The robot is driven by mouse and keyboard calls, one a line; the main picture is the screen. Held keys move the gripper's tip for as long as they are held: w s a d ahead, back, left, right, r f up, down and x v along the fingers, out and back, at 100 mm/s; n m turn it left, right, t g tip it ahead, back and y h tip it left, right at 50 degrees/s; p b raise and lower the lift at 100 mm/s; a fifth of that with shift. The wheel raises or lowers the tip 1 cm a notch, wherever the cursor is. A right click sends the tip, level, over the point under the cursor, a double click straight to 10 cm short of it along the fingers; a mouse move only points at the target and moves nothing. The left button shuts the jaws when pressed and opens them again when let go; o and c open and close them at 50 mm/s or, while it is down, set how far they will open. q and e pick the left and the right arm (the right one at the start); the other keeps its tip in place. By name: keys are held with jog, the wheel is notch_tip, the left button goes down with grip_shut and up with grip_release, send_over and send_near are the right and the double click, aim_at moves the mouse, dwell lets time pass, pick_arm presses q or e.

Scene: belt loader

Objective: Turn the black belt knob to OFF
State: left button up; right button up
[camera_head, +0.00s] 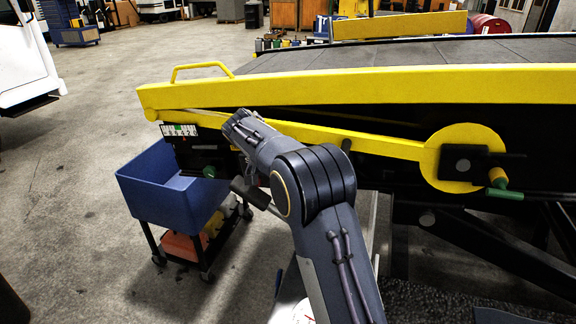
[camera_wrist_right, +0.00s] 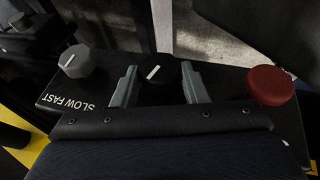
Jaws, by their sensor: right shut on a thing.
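The black belt knob (camera_wrist_right: 155,76) sits on a dark control panel (camera_wrist_right: 222,83) in the right wrist view. Its white pointer line slants up and to the right; no OFF mark is readable there. My right gripper (camera_wrist_right: 159,80) has one finger on each side of the knob and is shut on it. In the head view my right arm reaches toward the loader's near left end, and the knob and fingertips cannot be made out. My left gripper is in neither view.
A grey knob (camera_wrist_right: 75,61) marked SLOW FAST is left of the black knob, and a red button (camera_wrist_right: 270,86) is on its right. The yellow loader rail (camera_head: 400,86) runs above my arm. A blue bin cart (camera_head: 150,199) stands below the loader's left end.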

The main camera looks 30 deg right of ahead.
jog(key=shift+w+a+n+g+h+p, duration=0.15)
jog(key=shift+n+g+h+p, duration=0.15)
jog(key=shift+g+h+p, duration=0.6)
jog(key=o, duration=0.9)
jog(key=shift+o, duration=0.2)
jog(key=v, duration=0.7)
jog(key=shift+a+r, duration=0.2)
jog(key=shift+r, duration=0.1)
